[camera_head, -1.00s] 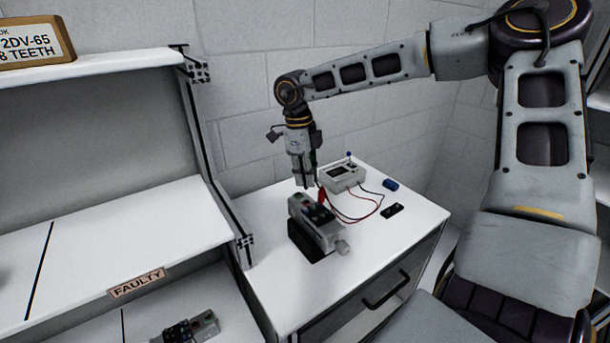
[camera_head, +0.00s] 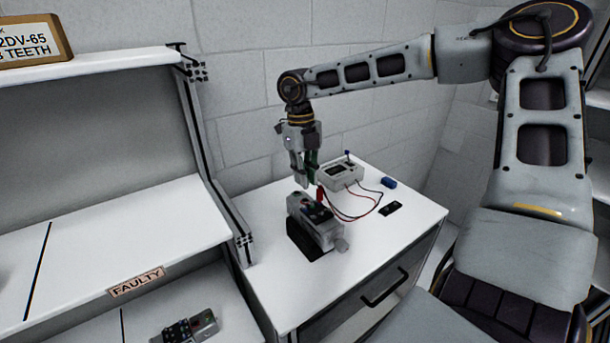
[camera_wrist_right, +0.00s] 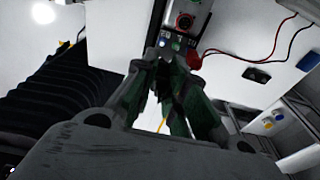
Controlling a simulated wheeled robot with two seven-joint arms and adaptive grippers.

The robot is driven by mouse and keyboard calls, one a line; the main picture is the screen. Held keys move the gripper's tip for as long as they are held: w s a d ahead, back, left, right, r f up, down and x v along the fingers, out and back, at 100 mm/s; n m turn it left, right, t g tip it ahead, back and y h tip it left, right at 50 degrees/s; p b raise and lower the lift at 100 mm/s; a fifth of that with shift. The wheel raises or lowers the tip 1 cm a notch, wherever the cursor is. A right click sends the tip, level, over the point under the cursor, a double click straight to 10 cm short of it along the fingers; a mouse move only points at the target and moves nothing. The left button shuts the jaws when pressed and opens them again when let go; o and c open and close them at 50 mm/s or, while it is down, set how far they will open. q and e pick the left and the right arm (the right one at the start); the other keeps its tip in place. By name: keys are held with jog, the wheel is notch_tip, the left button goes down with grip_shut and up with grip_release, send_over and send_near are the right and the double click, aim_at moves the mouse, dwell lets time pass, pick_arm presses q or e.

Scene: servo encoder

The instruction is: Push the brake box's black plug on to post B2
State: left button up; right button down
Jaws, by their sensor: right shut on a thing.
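The brake box (camera_head: 343,176) is a pale box with a blue-tipped lever, at the back of the white bench top. A red and a black lead run from it. The grey servo unit (camera_head: 318,230) with its terminal block stands in a dark holder in front; it also shows in the right wrist view (camera_wrist_right: 184,24). A red plug (camera_head: 320,194) stands at the block, beside my fingers (camera_wrist_right: 194,62). My right gripper (camera_head: 305,182) points down just above the block, its green-padded fingers (camera_wrist_right: 163,75) closed. The black plug is hidden, apparently between them. My left gripper is out of view.
A blue part (camera_head: 388,182) and a small black part (camera_head: 391,208) lie on the bench right of the leads. The shelf rack (camera_head: 130,235) stands left, with another servo unit (camera_head: 190,327) below the FAULTY label. The bench front is clear.

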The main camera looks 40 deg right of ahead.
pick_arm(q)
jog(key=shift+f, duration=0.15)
pick_arm(e)
jog(key=shift+f, duration=0.2)
jog(key=shift+f+b, duration=0.45)
jog(key=shift+f, duration=0.2)
jog(key=shift+f+b, duration=0.35)
jog(key=shift+f, duration=0.4)
jog(key=shift+f+b, duration=0.3)
jog(key=shift+f, duration=0.35)
jog(key=shift+f+b, duration=0.65)
jog(key=shift+f, duration=0.1)
jog(key=shift+f+b, duration=0.3)
jog(key=shift+f, duration=0.1)
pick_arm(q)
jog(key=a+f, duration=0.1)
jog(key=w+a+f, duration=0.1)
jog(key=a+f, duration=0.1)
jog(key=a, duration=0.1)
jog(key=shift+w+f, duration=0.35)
pick_arm(e)
jog(key=shift+f, duration=0.1)
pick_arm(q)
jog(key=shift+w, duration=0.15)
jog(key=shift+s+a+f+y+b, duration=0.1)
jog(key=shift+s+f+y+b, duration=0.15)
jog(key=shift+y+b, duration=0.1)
